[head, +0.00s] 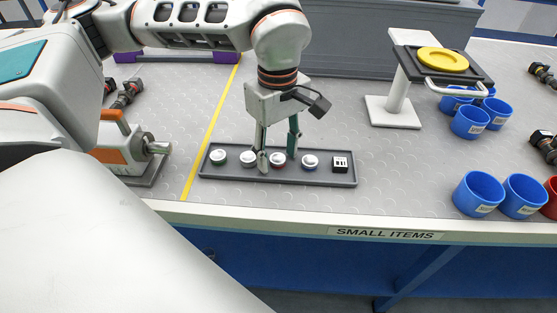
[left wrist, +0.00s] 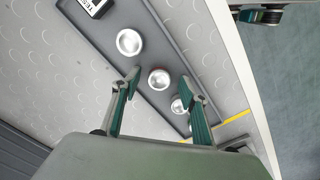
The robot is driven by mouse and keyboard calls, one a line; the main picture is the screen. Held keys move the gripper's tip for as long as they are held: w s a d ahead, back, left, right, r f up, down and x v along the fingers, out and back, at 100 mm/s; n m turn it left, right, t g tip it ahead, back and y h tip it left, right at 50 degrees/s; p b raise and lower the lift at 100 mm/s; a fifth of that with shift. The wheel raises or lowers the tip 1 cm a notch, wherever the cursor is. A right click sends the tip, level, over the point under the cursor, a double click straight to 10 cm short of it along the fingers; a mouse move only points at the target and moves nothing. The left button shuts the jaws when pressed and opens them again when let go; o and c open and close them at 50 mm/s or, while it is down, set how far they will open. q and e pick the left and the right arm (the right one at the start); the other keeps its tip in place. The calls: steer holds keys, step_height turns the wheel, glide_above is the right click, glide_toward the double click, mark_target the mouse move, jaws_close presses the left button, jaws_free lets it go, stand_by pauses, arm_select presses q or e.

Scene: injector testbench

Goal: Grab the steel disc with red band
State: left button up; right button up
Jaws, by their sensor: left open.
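The steel disc with a red band (head: 277,161) is a small pale disc lying in a long dark tray (head: 330,181). In the left wrist view the same disc (left wrist: 159,79) lies between my left fingertips, its band not clear there. My left gripper (head: 278,157) points down over the tray, open, with one finger on each side of this disc. In the left wrist view the open fingers of the left gripper (left wrist: 159,82) show a gap around it. I cannot tell whether they touch it. Part of my right gripper (left wrist: 262,14) seems to show at the top right edge, its fingers unclear.
Similar discs stand in the tray, a nearer one (head: 248,159), a far-left one (head: 218,156) and a right one (head: 310,161). A small black-and-white box (head: 341,164) is at the tray's right end. Blue cups (head: 478,194) and a stand with a yellow dish (head: 442,60) are farther right.

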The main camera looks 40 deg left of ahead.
arm_select(q)
steer(key=shift+f, duration=0.15)
jaws_close()
arm_select(e)
steer(key=shift+w+r, duration=0.2)
steer(key=shift+w, duration=0.05)
steer(key=shift+s, duration=0.1)
steer(key=shift+s+f, duration=0.1)
